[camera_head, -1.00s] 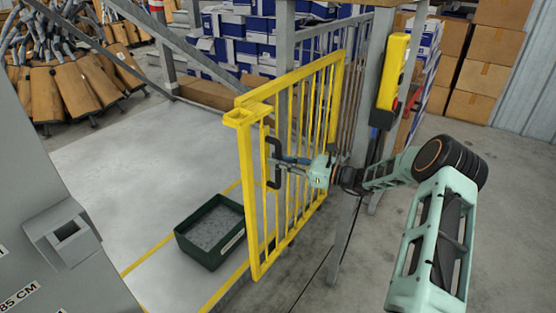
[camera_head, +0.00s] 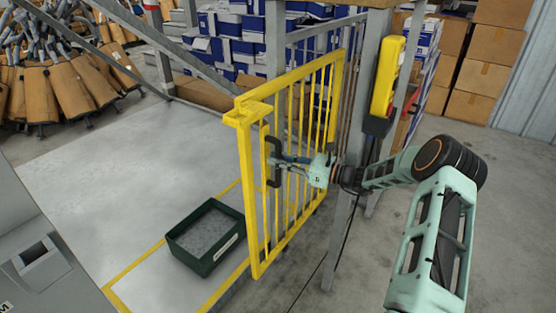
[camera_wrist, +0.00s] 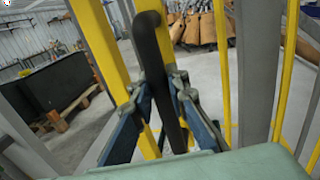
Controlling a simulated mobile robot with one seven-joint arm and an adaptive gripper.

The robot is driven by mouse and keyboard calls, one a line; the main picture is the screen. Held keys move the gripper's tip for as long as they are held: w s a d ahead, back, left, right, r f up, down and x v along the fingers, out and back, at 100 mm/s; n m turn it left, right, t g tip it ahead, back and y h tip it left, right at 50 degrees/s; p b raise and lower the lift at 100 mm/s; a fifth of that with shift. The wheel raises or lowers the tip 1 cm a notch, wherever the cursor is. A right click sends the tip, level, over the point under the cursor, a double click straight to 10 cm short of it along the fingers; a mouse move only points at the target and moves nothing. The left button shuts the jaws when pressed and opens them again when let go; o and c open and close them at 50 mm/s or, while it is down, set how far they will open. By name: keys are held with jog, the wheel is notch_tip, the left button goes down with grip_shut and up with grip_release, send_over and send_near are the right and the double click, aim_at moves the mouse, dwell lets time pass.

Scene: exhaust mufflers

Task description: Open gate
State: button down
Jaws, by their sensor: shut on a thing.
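The yellow barred gate (camera_head: 252,190) stands swung out at an angle from the grey frame posts, with the walkway open on its left. A black handle (camera_head: 274,162) is fixed on its near upright. My gripper (camera_head: 284,158) reaches in from the right and is shut on the handle. In the wrist view the blue fingers of my gripper (camera_wrist: 165,110) sit on either side of the dark handle bar (camera_wrist: 160,70), with yellow gate bars (camera_wrist: 105,50) around it. The fingertips' exact contact is partly hidden behind the handle.
A dark green bin (camera_head: 207,238) stands on the floor left of the gate. A grey box-like post (camera_head: 45,250) is at the lower left. A yellow control box (camera_head: 388,75) hangs on the post at right.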

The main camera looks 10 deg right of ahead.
jog(key=c, duration=1.9)
grip_release()
jog(key=v, duration=1.2)
